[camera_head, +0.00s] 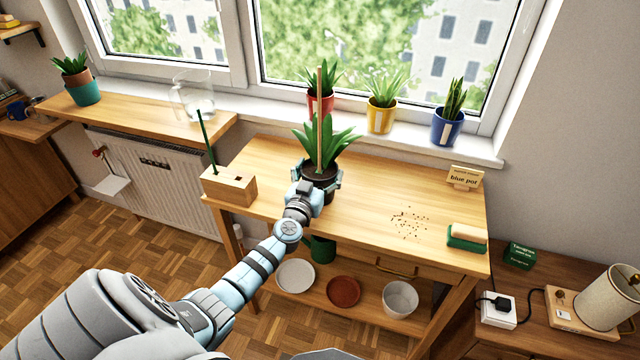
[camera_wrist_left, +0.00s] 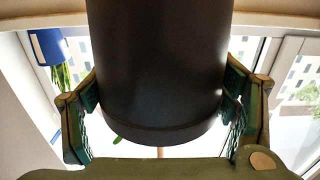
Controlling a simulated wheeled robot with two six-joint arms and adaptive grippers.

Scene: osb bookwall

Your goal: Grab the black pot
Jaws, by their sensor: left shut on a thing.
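The black pot (camera_head: 319,182) holds a leafy green plant with a wooden stick (camera_head: 319,120) standing in it. Whether the pot's base touches the table is hidden. My right gripper is not in view.
A wooden block (camera_head: 230,187) with a green stick stands left of the pot. Red (camera_head: 320,104), yellow (camera_head: 381,117) and blue (camera_head: 446,127) pots stand on the sill behind. A brush (camera_head: 467,237), scattered crumbs (camera_head: 410,222) and a "blue pot" sign (camera_head: 465,178) are to the right.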

